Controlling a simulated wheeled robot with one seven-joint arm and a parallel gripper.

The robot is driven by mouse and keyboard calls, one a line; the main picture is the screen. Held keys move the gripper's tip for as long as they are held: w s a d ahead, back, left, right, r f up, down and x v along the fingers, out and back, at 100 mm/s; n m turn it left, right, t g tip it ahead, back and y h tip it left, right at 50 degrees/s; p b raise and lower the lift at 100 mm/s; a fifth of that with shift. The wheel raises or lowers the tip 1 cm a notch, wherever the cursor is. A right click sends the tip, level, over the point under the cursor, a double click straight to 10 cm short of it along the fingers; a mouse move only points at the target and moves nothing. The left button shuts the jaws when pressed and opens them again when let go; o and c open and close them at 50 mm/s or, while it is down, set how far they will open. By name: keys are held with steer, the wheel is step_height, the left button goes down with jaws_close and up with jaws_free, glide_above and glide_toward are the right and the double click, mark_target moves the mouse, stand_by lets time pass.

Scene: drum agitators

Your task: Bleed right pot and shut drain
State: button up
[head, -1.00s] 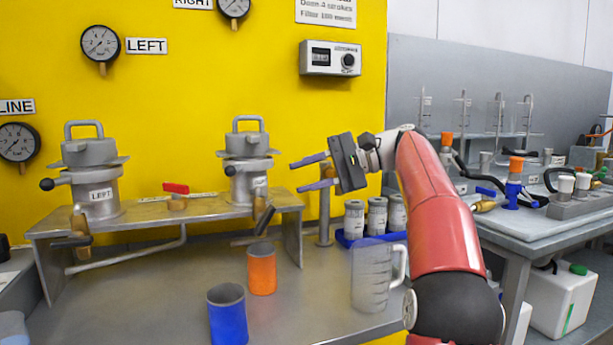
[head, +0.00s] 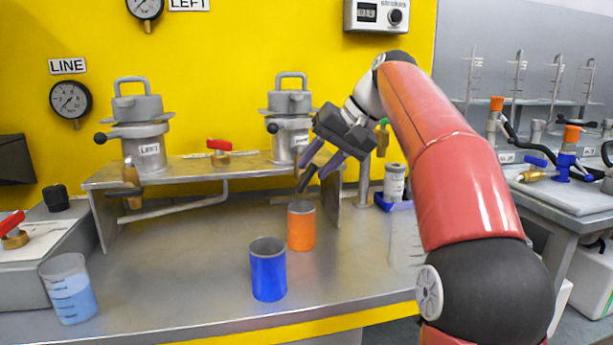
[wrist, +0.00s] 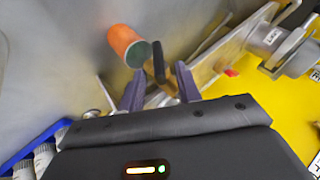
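The right pot (head: 290,130), a grey lidded vessel with a black-knobbed lever on its left, stands on the raised metal shelf (head: 250,167). Its black drain handle (head: 306,178) hangs below the shelf's front edge; the handle also shows in the wrist view (wrist: 158,62). My gripper (head: 314,167) is open, with its purple fingers just at the handle. In the wrist view the handle lies between and slightly beyond my fingertips (wrist: 160,82); I cannot tell whether they touch. An orange cup (head: 301,230) stands on the bench below the drain. My arm and gripper partly hide the pot's right side.
The left pot (head: 140,130) and a red-handled valve (head: 219,150) are on the shelf. A blue cup (head: 268,272) stands in front of the orange one. A clear jug (head: 405,240) is partly behind my arm. A beaker with blue liquid (head: 69,290) is at left.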

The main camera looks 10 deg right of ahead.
mark_target(306, 176)
steer(key=x, duration=0.4)
jaws_close()
